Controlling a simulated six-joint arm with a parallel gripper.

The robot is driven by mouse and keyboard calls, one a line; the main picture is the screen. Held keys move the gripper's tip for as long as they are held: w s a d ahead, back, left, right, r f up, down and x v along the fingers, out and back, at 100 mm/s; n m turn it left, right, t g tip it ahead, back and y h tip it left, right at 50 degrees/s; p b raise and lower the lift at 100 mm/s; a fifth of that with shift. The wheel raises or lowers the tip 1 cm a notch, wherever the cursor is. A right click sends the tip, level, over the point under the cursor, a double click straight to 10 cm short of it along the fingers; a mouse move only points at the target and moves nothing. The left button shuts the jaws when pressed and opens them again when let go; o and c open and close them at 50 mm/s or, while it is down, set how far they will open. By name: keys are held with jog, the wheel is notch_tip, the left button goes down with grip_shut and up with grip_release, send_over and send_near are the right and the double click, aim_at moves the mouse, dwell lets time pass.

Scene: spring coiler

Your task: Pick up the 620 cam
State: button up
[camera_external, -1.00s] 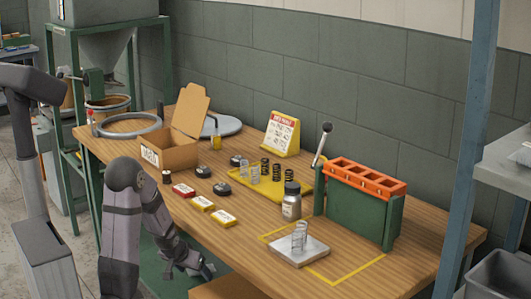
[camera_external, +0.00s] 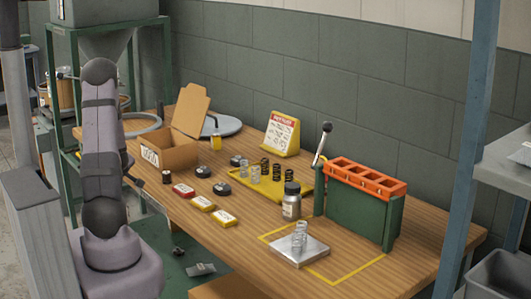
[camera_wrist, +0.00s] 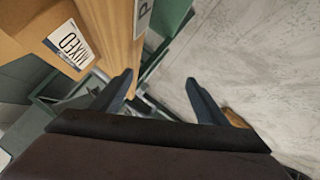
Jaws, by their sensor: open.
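Several small dark round pieces that look like cams lie on the wooden table: one near the yellow tray (camera_external: 237,160), one to its left (camera_external: 203,172), and one lower down (camera_external: 221,188). Their markings are too small to read, so I cannot tell which is the 620 cam. My gripper (camera_wrist: 158,82) is open and empty in the wrist view, its fingers apart over the floor beside the table edge. No cam shows in the wrist view. In the external view my arm stands raised at the left, and the gripper cannot be made out.
An open cardboard box (camera_external: 168,157) stands at the table's left; its label shows in the wrist view (camera_wrist: 70,45).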

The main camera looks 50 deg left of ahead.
jog(key=w+d+r+t+p, duration=0.2)
jog(key=w+r+t+p, duration=0.1)
jog(key=w+r, duration=0.6)
jog(key=m+t+h+b, duration=0.4)
jog(key=m+t, duration=0.2)
jog(key=m, duration=0.6)
send_over(202, 169)
jog(key=s, duration=0.4)
jog(key=d+m+h, duration=0.1)
jog(key=w+d+f+m+h+b, duration=0.1)
jog(key=d+m, duration=0.1)
jog(key=w+d+m+h, duration=0.1)
jog(key=m, duration=0.1)
jog(key=shift+d+f+t+h, duration=0.4)
jog(key=s+a+f+m, duration=0.1)
jog(key=s, duration=0.1)
jog(key=s+a+f+m, duration=0.1)
jog(key=s+a, duration=0.1)
jog(key=s+a+f+m+h+b, duration=0.1)
jog(key=s, duration=0.1)
jog(key=shift+a+f+m+t, duration=0.15)
jog(key=shift+a+m+t, duration=0.15)
jog(key=shift+m, duration=0.1)
jog(key=shift+d+p+x, duration=0.15)
jog(key=shift+p+x, duration=0.15)
jog(key=shift+x, duration=1.55)
jog(key=shift+d+p+x, duration=0.1)
jog(key=shift+p+x, duration=0.15)
jog(key=shift+x, duration=1.55)
